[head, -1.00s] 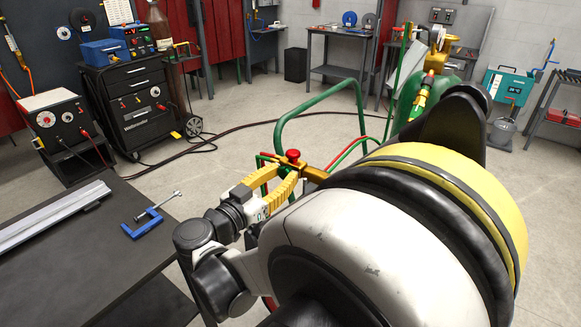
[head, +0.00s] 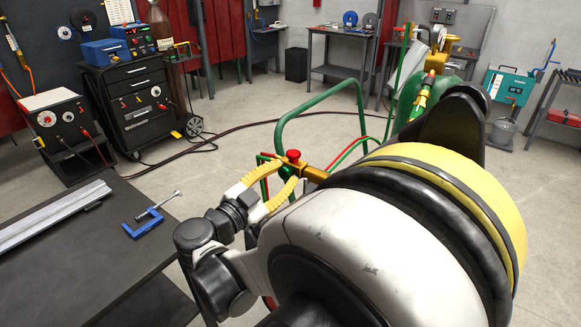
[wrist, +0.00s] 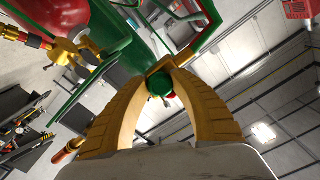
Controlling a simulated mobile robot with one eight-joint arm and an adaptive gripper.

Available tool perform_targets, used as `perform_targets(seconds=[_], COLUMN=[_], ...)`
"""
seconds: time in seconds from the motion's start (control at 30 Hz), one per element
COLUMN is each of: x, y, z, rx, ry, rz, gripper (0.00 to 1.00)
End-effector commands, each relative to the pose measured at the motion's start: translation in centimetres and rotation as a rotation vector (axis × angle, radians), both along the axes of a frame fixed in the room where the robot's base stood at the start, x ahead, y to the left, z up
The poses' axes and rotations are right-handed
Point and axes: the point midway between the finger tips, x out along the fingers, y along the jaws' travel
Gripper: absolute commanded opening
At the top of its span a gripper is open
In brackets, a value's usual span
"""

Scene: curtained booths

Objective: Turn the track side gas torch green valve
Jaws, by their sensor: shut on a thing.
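The gas torch has a brass body (head: 316,174) at the centre of the head view, with a red valve knob (head: 293,155) on top. The green valve (wrist: 160,83) shows in the wrist view as a round green knob between my fingertips. My gripper (head: 287,173) has yellow curved fingers and is shut on the green valve, just left of the brass body and below the red knob. The gripper also shows in the wrist view (wrist: 162,72), with one finger on each side of the knob.
A green tubular frame (head: 310,105) stands just behind the torch, with green and red hoses (head: 350,148) beside it. A dark table (head: 85,240) at the left holds a blue clamp (head: 142,224) and a metal rail (head: 45,220). Cables cross the open floor behind.

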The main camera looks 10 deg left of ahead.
Motion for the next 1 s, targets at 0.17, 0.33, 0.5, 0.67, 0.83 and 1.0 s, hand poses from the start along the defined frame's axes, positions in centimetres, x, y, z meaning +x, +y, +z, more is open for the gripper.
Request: perform_targets(seconds=[0.17,0.33,0.5,0.67,0.83,1.0], x=[0.01,0.02,0.02,0.03,0.03,0.04], y=[0.0,0.01,0.03,0.04,0.05,0.05], z=[-0.07,-0.05,-0.02,0.0,0.02,0.03], rx=[0.155,0.304,0.444,0.558,0.649,0.708], ry=[-0.063,-0.124,-0.182,-0.229,-0.267,-0.292], rz=[0.0,0.0,0.0,0.0,0.0,0.001], gripper=[0.0,0.0,0.0,0.0,0.0,0.0])
